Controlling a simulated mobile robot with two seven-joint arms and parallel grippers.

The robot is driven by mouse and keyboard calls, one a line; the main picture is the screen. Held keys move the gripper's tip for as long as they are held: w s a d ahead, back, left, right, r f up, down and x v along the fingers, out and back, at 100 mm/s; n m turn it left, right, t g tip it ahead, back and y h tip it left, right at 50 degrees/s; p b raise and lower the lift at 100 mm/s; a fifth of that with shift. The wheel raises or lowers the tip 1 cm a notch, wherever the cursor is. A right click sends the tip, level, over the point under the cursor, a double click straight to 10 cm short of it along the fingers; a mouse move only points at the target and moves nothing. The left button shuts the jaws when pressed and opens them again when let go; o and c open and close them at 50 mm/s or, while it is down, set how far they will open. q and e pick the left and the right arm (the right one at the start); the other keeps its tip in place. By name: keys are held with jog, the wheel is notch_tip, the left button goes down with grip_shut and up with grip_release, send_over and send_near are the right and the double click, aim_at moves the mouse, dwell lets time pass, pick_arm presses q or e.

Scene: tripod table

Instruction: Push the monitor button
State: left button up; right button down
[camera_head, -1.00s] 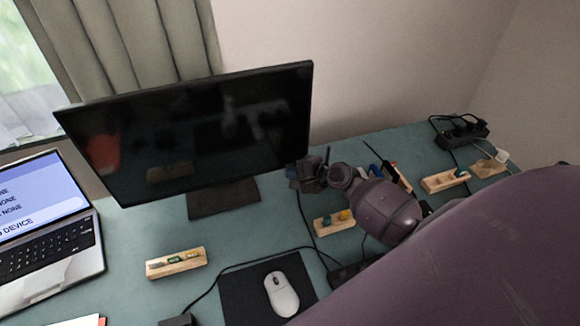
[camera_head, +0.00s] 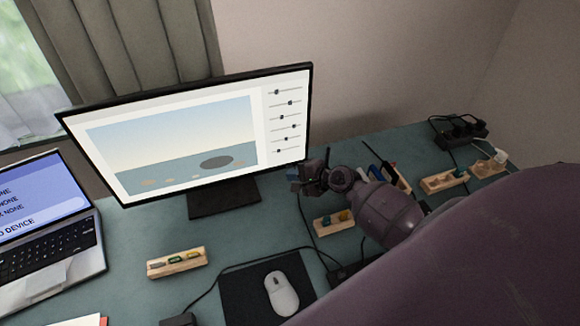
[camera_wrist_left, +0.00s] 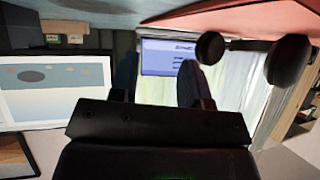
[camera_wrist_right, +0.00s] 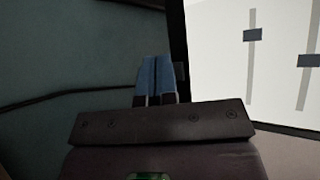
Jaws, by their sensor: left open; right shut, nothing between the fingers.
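The monitor (camera_head: 170,135) stands upright on the desk in the head view, its screen lit with a picture and several sliders. My right gripper (camera_head: 298,176) is at the monitor's lower right corner. In the right wrist view its blue fingertips (camera_wrist_right: 155,75) are shut together with nothing between them, beside the edge of the lit screen (camera_wrist_right: 215,50). I cannot make out the button or tell whether the fingertips touch the monitor. My left gripper (camera_wrist_left: 157,90) is open and empty in the left wrist view and is outside the head view.
A laptop (camera_head: 50,240) is at the left. A wooden holder (camera_head: 177,262), a mouse (camera_head: 281,293) on a dark pad and cables lie in front of the monitor. More wooden holders (camera_head: 334,223) and a power strip (camera_head: 461,131) are at the right. Headphones (camera_wrist_left: 290,65) show in the left wrist view.

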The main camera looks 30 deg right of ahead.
pick_arm(q)
jog(key=shift+r+p, duration=0.6)
jog(key=shift+r, duration=0.05)
pick_arm(e)
jog(key=shift+s+a+r, duration=0.1)
jog(key=shift+s+a, duration=0.05)
jog(key=shift+s, duration=0.5)
jog(key=shift+s+a, duration=0.15)
jog(key=shift+s, duration=0.5)
pick_arm(q)
jog(key=shift+r+p, duration=0.5)
pick_arm(e)
jog(key=shift+s+a, duration=0.2)
jog(key=shift+s, duration=0.65)
jog(key=shift+s+a, duration=0.2)
jog(key=shift+s, duration=0.6)
